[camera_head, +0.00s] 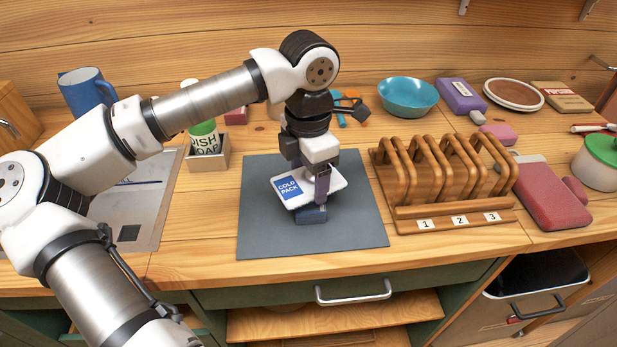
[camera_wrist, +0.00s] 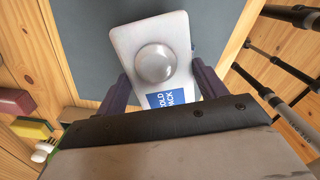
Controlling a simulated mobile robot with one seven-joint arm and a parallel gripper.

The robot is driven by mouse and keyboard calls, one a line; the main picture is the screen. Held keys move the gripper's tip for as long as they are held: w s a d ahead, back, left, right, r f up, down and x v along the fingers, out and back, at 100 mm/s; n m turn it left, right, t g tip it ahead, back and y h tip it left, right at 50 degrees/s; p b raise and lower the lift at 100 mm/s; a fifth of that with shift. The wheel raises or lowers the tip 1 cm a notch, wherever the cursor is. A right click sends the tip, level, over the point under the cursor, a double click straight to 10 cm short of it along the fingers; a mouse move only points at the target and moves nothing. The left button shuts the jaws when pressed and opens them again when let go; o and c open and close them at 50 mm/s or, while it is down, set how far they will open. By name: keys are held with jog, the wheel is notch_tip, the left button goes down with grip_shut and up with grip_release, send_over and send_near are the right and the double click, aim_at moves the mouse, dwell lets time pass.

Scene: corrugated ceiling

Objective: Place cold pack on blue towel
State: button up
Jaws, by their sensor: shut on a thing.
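The cold pack (camera_head: 285,190) is a white slab with a blue "COLD PACK" label, held roughly level above the dark grey mat. It also shows in the wrist view (camera_wrist: 125,45), with a round clear dome on its face. My gripper (camera_head: 320,184) is shut on the cold pack; in the wrist view its purple fingers (camera_wrist: 160,82) press the two sides. A small folded blue cloth, apparently the blue towel (camera_head: 311,215), lies on the mat just below the pack. The pack hides part of it, and I cannot tell whether they touch.
The dark grey mat (camera_head: 262,235) is bare around the towel. A wooden rack (camera_head: 400,212) with slots numbered 1 to 3 stands right of it, then a red bottle-like item (camera_head: 552,200).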

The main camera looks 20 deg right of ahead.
aim_at(308, 175)
jog(key=shift+f, duration=0.9)
jog(key=shift+f, duration=0.1)
jog(key=shift+f, duration=0.15)
jog(key=o, duration=1.1)
jog(key=shift+c, duration=0.2)
jog(key=shift+r, duration=0.4)
notch_tip(308, 175, up, 12)
jog(key=b, duration=0.1)
jog(key=shift+f, duration=0.15)
